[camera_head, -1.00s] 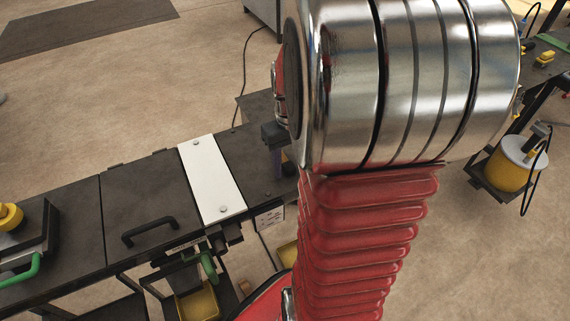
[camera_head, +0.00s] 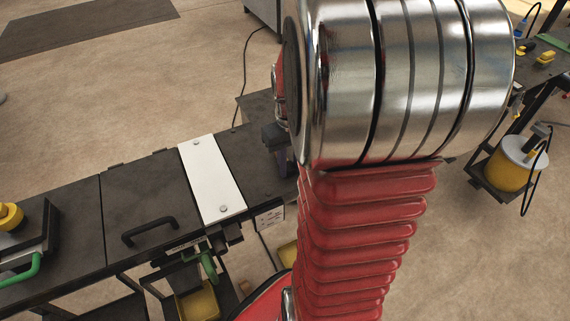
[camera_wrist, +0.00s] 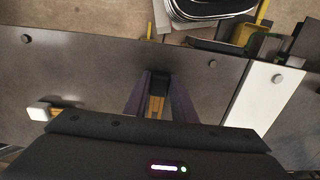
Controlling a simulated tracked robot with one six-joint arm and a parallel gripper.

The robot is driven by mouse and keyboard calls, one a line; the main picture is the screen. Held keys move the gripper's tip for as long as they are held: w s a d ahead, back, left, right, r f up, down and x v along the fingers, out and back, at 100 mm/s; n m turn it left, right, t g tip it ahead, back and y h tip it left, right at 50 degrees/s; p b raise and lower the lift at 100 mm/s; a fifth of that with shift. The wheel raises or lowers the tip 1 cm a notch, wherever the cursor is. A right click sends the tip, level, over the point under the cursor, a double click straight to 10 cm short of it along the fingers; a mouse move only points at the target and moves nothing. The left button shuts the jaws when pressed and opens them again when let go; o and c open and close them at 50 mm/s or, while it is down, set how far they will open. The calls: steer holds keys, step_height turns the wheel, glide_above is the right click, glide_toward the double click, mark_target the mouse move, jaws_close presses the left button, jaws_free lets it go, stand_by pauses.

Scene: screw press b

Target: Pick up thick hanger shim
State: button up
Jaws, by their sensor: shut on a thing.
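My gripper (camera_wrist: 160,82) shows in the wrist view with its two purple fingers pointing away over a dark bench top. It is shut on a small orange-brown piece with a dark end, which I take to be the thick hanger shim (camera_wrist: 155,104). The piece sits between the fingers, and its lower part is hidden by the gripper body. I cannot tell whether it touches the bench top. In the head view my gripper shows only in part beside my large silver arm joint, and the shim is hidden there.
The dark bench (camera_head: 145,190) has a white plate (camera_head: 212,180) fixed across it and a black handle (camera_head: 150,231) to its left. A white block (camera_wrist: 39,112) lies at the left in the wrist view. A yellow bin (camera_head: 197,302) hangs below the bench front.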

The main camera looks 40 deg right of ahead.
jaws_close()
steer(key=shift+r, duration=0.1)
step_height(320, 180, up, 10)
stand_by(0.6)
stand_by(0.4)
